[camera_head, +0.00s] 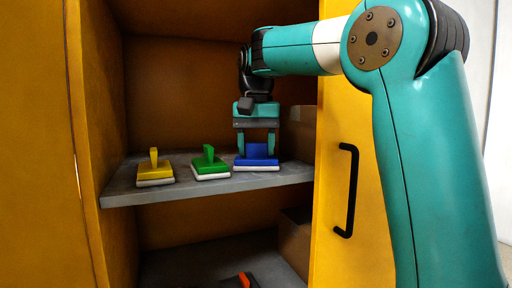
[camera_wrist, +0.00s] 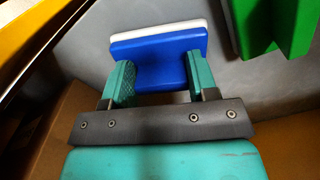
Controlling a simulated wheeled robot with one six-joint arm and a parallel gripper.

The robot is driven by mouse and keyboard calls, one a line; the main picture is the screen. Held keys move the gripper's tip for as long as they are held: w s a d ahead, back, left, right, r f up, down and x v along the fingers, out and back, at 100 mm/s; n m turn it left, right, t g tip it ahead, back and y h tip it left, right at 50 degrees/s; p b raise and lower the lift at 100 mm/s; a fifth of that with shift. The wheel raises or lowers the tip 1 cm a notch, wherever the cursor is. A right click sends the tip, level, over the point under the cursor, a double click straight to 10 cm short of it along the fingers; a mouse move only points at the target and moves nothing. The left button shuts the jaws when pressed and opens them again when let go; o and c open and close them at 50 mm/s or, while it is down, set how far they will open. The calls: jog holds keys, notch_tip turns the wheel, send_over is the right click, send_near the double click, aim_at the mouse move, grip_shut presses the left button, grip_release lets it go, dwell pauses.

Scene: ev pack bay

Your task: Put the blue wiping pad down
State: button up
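The blue wiping pad (camera_head: 257,163) sits flat at the right of the grey upper shelf, its white underside at shelf level. My gripper (camera_head: 257,147) points down over it, with one finger on each side of its upright blue handle. In the wrist view, the handle of the blue pad (camera_wrist: 160,72) fills the space between the fingers of my gripper (camera_wrist: 160,82), and both fingers appear to touch it. Any small gap under the pad cannot be made out.
A green pad (camera_head: 210,166) stands close left of the blue one, and a yellow pad (camera_head: 155,171) further left on the shelf (camera_head: 120,190). A cardboard box (camera_head: 301,133) is behind right. An orange-and-black item (camera_head: 247,281) lies below. The yellow cabinet door (camera_head: 338,120) is at right.

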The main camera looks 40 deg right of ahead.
aim_at(256, 158)
jog(key=o, duration=0.4)
notch_tip(256, 158, up, 8)
jog(key=p, duration=0.8)
jog(key=shift+f, duration=0.1)
jog(key=shift+a, duration=0.1)
